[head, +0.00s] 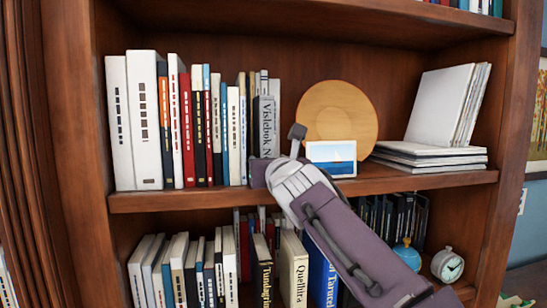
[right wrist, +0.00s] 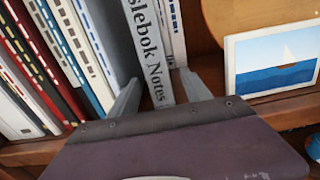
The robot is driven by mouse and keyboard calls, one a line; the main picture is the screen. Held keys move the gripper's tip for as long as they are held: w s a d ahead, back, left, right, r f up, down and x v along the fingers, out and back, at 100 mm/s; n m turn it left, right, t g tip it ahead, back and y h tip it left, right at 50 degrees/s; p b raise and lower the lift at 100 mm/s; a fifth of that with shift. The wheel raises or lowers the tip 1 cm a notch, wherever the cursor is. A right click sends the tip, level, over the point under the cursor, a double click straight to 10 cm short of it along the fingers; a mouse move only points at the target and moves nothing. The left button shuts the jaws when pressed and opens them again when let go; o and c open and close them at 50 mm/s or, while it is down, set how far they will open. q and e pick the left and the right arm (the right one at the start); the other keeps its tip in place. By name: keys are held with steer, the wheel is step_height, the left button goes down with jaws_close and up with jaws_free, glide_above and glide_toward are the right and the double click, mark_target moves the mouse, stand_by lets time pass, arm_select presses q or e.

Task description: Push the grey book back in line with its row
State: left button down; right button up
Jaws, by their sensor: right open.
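The grey book (head: 267,125), lettered "Vislebok Notes", stands upright near the right end of the upper row. Part of its left cover shows, and its spine stands forward of the books beside it. In the right wrist view the grey book (right wrist: 146,45) runs down between my fingers. My right gripper (head: 277,152) is open at the lower spine, and it also shows in the right wrist view (right wrist: 158,93). One finger is on each side of the spine; I cannot tell whether they touch it. The gripper hides the book's foot in the head view. My left gripper is not in view.
A framed sailboat picture (head: 331,157) stands close right of my right gripper, before a round wooden plate (head: 338,112). White books (head: 430,157) lie and lean farther right.

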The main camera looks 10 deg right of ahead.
steer(key=w+p, duration=0.1)
steer(key=w, duration=0.4)
steer(key=shift+a, duration=0.2)
steer(key=shift+s+d, duration=0.15)
steer(key=shift+s, duration=0.3)
steer(key=shift+w, duration=0.45)
steer(key=c, duration=1.1)
steer(key=shift+f, duration=0.1)
jaws_close()
steer(key=shift+s, duration=0.1)
